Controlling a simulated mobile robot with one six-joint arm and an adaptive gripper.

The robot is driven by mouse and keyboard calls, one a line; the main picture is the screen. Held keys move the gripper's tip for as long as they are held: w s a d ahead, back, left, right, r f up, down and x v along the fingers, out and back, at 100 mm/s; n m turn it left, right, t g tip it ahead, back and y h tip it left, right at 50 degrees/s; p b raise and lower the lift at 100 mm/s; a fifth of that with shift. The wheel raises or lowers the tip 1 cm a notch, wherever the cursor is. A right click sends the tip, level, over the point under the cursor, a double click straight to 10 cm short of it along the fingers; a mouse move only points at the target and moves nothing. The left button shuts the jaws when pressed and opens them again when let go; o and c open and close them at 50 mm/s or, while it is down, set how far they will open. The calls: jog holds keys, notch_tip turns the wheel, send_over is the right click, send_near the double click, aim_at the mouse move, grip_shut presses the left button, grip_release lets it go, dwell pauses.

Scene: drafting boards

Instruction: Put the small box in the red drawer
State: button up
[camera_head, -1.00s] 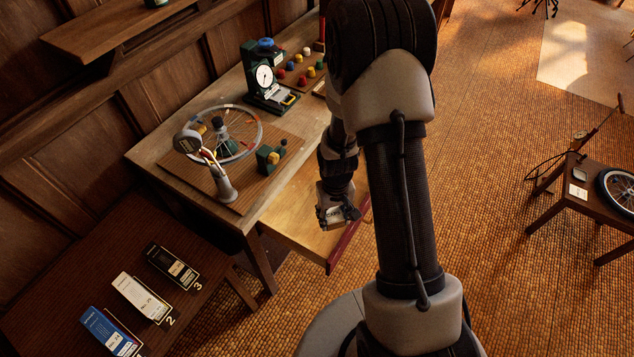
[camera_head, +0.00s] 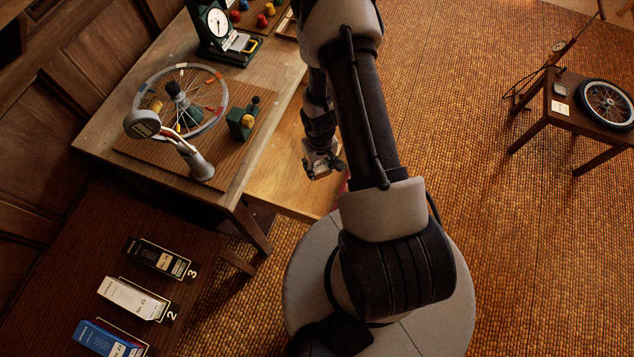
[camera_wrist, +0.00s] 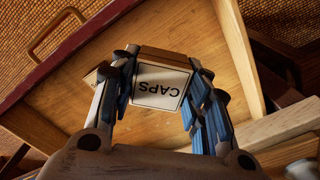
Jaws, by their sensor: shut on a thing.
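My gripper (camera_head: 322,172) is over the pulled-out drawer (camera_head: 285,180) of the workbench. In the wrist view my gripper (camera_wrist: 160,90) has its blue-padded fingers shut on the small box (camera_wrist: 160,82), a brown box with a white label reading CAPS. My arm hides most of the red front in the head view.
The workbench (camera_head: 105,128) carries a spoked wheel (camera_head: 180,100) on a stand, a green dial gauge (camera_head: 215,25) and a small green block device (camera_head: 242,120). A low dark table (camera_head: 60,260) holds three numbered boxes (camera_head: 135,300). Another table with a wheel (camera_head: 606,105) stands right.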

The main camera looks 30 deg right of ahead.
aim_at(319, 190)
notch_tip(319, 190, down, 16)
jog(key=b, duration=1.4)
jog(key=shift+w+r, duration=0.1)
jog(key=shift+r, duration=0.15)
jog(key=shift+f, duration=0.15)
jog(key=o, duration=1.1)
